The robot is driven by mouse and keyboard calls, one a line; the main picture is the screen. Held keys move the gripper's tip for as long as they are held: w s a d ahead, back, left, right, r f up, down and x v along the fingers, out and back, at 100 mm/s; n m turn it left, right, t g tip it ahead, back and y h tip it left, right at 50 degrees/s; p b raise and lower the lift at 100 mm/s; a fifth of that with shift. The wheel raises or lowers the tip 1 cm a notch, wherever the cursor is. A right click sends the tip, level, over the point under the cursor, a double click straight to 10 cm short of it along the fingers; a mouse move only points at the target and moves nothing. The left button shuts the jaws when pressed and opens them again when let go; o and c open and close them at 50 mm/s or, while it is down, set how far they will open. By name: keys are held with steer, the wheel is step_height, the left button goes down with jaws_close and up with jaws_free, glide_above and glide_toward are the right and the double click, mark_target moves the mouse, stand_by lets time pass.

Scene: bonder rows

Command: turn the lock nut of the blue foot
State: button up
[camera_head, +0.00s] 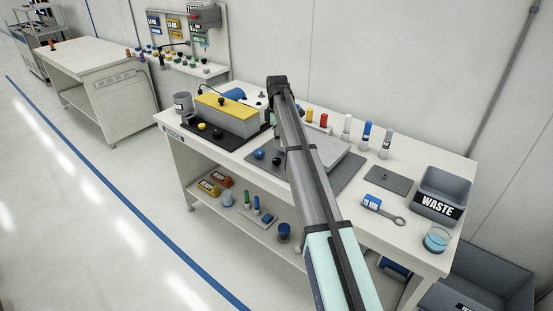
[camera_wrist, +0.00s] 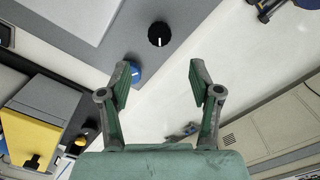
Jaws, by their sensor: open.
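A small round blue piece (camera_head: 258,154), which may be the blue foot or its nut, sits at the front left of the grey base plate (camera_head: 345,185) on the bench. In the wrist view the blue piece (camera_wrist: 136,76) is partly hidden behind the left finger. A black knob with a white mark (camera_wrist: 160,34) is beside it; it also shows in the head view (camera_head: 277,161). I cannot make out a separate lock nut. My gripper (camera_wrist: 160,84) is open with nothing between its fingers. In the head view my arm hides it.
A yellow-topped unit (camera_head: 226,107) stands left on a dark plate. A blue-labelled spanner (camera_head: 383,210), a grey waste bin (camera_head: 446,182) and a beaker (camera_head: 437,240) are at right. Bottles (camera_head: 347,127) stand at the back. The lower shelf holds several small items. Open floor lies left.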

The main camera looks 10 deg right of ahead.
mark_target(277, 161)
step_height(277, 161, down, 11)
steer(key=p, duration=0.2)
steer(key=shift+f+p, duration=0.2)
steer(key=shift+p, duration=0.15)
steer(key=c, duration=1.2)
